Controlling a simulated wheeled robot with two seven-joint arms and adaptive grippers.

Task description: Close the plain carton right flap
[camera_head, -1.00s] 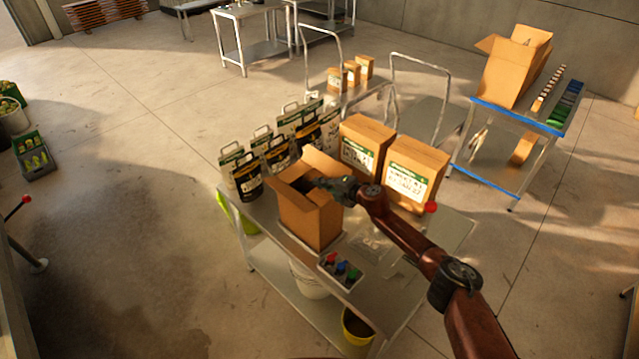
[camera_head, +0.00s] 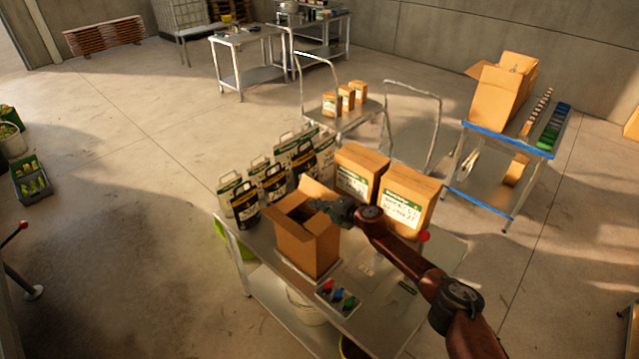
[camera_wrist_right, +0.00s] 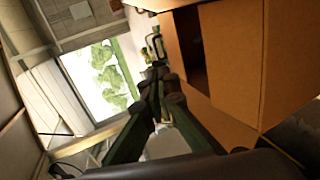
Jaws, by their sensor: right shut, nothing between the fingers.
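The plain carton (camera_head: 308,247) stands upright on the near steel table, with a dark opening at its top. One flap (camera_head: 318,194) stands up at its back. My right gripper (camera_head: 322,206) is at the carton's upper right edge, shut with nothing in it. It partly hides that side, so I cannot tell the right flap's exact angle or whether the fingers touch it. In the right wrist view, the shut fingers (camera_wrist_right: 158,78) are beside the brown carton board (camera_wrist_right: 235,60), which fills the right side. My left gripper is not in view.
Two labelled cartons (camera_head: 408,198) stand behind my right arm. Several black and white bags (camera_head: 272,185) stand at the table's back left. A small tray with coloured items (camera_head: 337,297) lies in front of the carton. A blue-edged table (camera_head: 500,145) is farther right.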

